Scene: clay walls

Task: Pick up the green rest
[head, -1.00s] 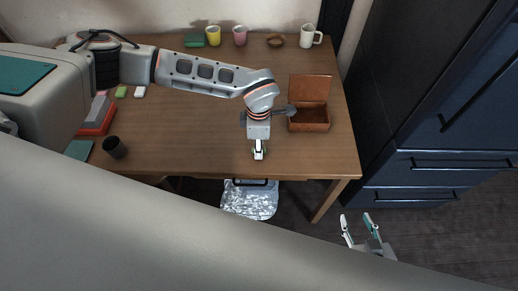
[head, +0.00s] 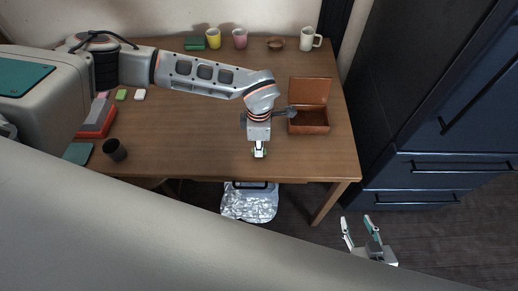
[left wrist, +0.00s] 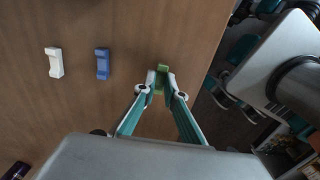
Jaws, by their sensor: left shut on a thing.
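The small green rest (left wrist: 161,78) is between the fingertips of my left gripper (left wrist: 160,88) in the left wrist view, and the gripper is shut on it. The fingers hide part of the rest. In the head view my left gripper (head: 259,150) points down over the front part of the table, and a trace of green shows at its tips. I cannot tell whether the rest still touches the table. My right gripper (head: 357,222) is open and empty, off the table's front right corner.
A white rest (left wrist: 54,62) and a blue rest (left wrist: 102,63) lie beside the gripper in the left wrist view. An open brown box (head: 308,120) stands to its right in the head view. A dark cup (head: 115,150) stands at front left; cups and a mug (head: 309,39) line the back.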

